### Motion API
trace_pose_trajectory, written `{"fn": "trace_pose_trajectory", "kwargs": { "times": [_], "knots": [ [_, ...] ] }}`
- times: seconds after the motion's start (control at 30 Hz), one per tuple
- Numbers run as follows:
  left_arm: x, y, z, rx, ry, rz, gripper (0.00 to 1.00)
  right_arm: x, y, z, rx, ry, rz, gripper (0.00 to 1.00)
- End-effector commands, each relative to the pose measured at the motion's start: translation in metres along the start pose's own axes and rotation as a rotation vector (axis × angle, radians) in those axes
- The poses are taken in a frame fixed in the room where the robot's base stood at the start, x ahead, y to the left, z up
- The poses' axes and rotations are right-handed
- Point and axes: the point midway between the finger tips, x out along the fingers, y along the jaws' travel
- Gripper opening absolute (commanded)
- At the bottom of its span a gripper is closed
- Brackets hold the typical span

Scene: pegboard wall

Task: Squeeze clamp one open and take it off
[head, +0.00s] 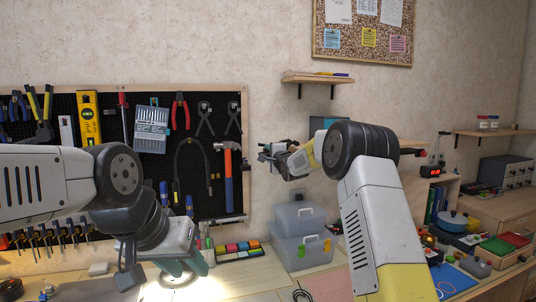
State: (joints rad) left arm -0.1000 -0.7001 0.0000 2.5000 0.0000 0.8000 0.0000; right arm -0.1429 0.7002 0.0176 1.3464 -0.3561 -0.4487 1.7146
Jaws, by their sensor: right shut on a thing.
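My right gripper (268,154) is raised in front of the wall, just right of the pegboard's right edge. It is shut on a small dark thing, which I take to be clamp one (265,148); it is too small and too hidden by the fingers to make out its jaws. Two dark clamp-like tools hang at the upper right of the pegboard (204,118).
The pegboard (216,205) carries a hammer (228,175), a level (89,119) and several pliers. Stacked clear bins (300,245) stand on the bench below my right gripper. A small shelf (316,79) is above it. The right side holds a pot (453,221) and trays.

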Motion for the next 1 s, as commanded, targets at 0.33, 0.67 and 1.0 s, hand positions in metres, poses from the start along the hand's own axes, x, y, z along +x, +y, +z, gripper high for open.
{"fn": "trace_pose_trajectory", "kwargs": {
  "times": [0.33,0.67,1.0],
  "knots": [
    [0.0,0.0,0.0,0.0,0.0,0.0,0.36,0.0,-0.001,0.0,-0.001,0.0,-0.002,0.0],
    [0.0,0.0,0.0,0.0,0.0,0.0,0.36,0.0,-0.002,0.013,0.0,-0.002,-0.002,0.0],
    [0.0,0.0,0.0,0.0,0.0,0.0,0.36,0.0,-0.001,0.03,-0.001,-0.001,-0.001,0.0]
  ]
}}
